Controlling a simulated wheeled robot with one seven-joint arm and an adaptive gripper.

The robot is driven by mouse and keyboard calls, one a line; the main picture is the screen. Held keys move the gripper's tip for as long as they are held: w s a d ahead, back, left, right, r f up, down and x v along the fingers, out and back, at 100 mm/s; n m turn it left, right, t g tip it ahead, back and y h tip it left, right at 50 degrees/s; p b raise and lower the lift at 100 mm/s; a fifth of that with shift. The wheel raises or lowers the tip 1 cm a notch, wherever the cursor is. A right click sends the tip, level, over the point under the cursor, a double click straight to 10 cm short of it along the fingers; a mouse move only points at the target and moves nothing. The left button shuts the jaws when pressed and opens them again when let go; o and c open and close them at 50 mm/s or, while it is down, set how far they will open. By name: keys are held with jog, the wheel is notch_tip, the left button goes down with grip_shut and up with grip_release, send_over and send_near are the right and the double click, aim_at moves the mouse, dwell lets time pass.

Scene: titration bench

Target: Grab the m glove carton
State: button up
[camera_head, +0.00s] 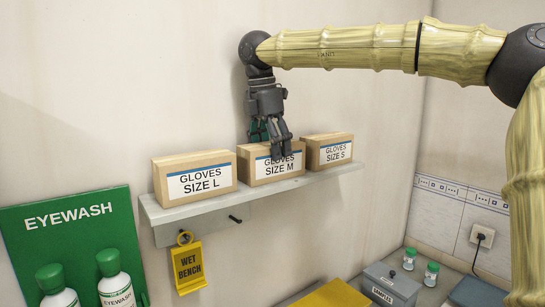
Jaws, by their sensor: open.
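The size M glove carton (256,172) is a brown box with a white label and blue stripe. It sits in the middle of a grey wall shelf (172,216). The size L carton (195,180) stands to its left and the size S carton (328,150) to its right. My gripper (272,148) points down at the size M carton, with its fingers apart. One finger hangs in front of the label and hides part of it. The other shows behind, near the carton's top. I cannot tell whether the fingers touch the carton.
A green eyewash board (80,235) with two bottles hangs at lower left. A yellow wet bench tag (188,266) hangs below the shelf. A grey samples box (392,285) and small green-capped bottles (431,273) stand at lower right. The wall is close behind the shelf.

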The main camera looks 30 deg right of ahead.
jog(key=f, duration=0.1)
jog(key=d+f+p, duration=0.1)
jog(key=shift+s+f, duration=0.1)
jog(key=shift+f, duration=0.2)
jog(key=shift+f+p, duration=0.3)
jog(key=shift+f, duration=0.2)
jog(key=c, duration=1)
jog(key=shift+r+b, duration=0.2)
jog(key=shift+b, duration=0.5)
